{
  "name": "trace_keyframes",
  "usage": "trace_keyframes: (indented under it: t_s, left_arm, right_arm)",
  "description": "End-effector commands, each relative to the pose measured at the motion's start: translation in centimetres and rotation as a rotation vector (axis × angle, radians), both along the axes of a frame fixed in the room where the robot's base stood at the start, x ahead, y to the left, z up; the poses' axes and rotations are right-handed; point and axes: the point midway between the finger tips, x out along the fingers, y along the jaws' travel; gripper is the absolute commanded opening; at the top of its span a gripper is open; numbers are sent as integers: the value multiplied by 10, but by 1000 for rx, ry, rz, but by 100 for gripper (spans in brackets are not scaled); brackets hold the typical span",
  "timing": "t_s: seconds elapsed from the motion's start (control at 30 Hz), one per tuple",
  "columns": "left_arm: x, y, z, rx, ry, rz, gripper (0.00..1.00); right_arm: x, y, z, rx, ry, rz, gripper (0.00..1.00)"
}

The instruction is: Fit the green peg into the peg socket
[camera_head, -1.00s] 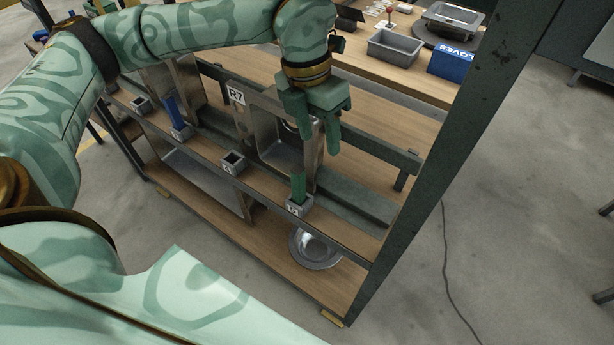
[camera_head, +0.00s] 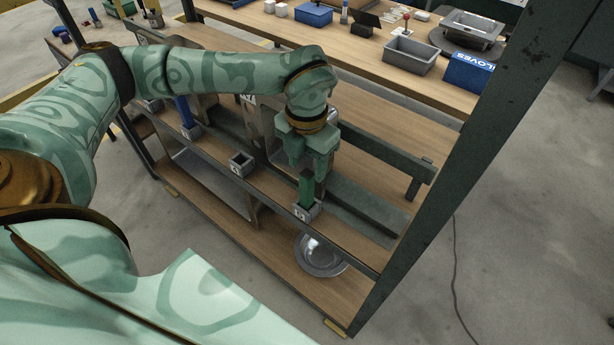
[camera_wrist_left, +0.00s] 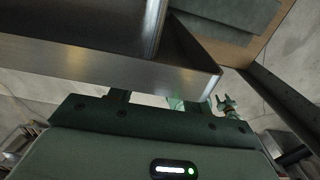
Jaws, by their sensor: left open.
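The green peg (camera_head: 306,188) stands upright in a grey labelled square holder (camera_head: 304,213) on the rack's front rail. My left gripper (camera_head: 308,171) is open, fingers pointing down, at the peg's top end. I cannot tell whether the fingers are around the peg or just behind it. An empty square socket (camera_head: 241,164) with a label sits further left on the same rail. In the left wrist view, the gripper's fingers (camera_wrist_left: 157,101) show apart, partly hidden by a metal edge.
A blue peg (camera_head: 185,110) stands in another holder on the left. A metal bowl (camera_head: 321,255) lies on the lower shelf. A dark post (camera_head: 450,150) rises at the right. A grey bin (camera_head: 408,54) and a blue gloves box (camera_head: 468,73) are on the back bench.

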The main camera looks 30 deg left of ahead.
Motion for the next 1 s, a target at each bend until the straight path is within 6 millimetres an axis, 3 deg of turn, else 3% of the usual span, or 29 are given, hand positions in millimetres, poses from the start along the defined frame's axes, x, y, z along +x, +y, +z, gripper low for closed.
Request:
trace_keyframes:
  t_s: [0.1,0.2,0.4,0.6,0.87,1.0]
  left_arm:
    - [-3,-2,-24,0,4,-1,49]
    - [-3,-2,-35,0,3,-1,49]
    - [-3,-2,-36,0,0,-1,49]
    - [-3,-2,-35,0,0,-1,0]
    - [-2,-2,-34,0,-1,-1,0]
    - [-1,-1,-18,0,-4,0,0]
  right_arm:
    - [0,0,-5,1,1,0,51]
    - [0,0,-7,0,2,0,51]
    - [1,0,-6,1,0,1,51]
    - [1,0,-6,1,0,1,51]
    - [1,0,-6,1,-1,1,51]
    - [2,1,-2,1,-3,0,51]
